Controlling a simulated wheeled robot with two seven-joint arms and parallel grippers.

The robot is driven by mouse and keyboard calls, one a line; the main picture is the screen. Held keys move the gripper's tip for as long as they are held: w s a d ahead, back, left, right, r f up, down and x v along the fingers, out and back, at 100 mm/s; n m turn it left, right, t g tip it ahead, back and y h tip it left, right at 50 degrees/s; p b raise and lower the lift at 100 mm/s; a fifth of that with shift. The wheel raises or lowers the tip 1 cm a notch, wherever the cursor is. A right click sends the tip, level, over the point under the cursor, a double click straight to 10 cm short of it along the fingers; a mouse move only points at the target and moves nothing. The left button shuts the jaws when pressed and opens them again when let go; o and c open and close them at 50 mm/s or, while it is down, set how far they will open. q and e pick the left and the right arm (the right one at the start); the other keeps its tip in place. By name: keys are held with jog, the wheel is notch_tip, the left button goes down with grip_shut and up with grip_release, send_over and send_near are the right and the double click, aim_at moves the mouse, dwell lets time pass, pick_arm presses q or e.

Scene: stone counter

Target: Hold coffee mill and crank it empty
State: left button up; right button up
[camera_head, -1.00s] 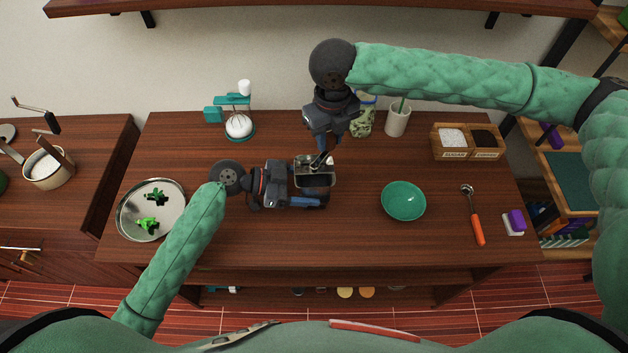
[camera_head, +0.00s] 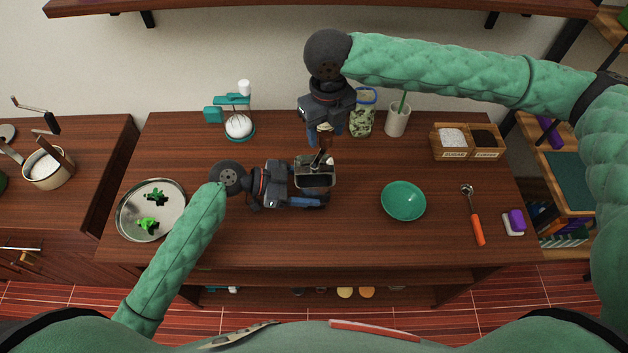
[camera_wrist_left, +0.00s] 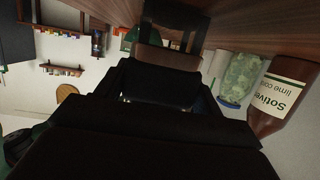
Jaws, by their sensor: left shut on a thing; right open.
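The coffee mill (camera_head: 316,178) stands near the middle of the wooden counter, with an open metal top and a crank whose knob (camera_head: 325,130) points toward the back. My left gripper (camera_head: 310,191) comes in from the left and is shut on the mill's body, hiding much of its lower part. My right gripper (camera_head: 333,132) is open above and behind the mill, its fingers on either side of the crank knob. I cannot tell whether they touch it. In the left wrist view the gripper's dark body hides most of the mill.
A green bowl (camera_head: 404,201) and an orange-handled scoop (camera_head: 474,220) lie to the right. A steel tray (camera_head: 135,225) is at left. A jar (camera_head: 362,117), a cup (camera_head: 397,121) and a wooden box (camera_head: 467,155) stand at the back. A brown bottle (camera_wrist_left: 278,95) shows in the left wrist view.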

jog(key=shift+r, duration=2.7)
pick_arm(q)
jog(key=o, duration=1)
jog(key=shift+a, duration=0.1)
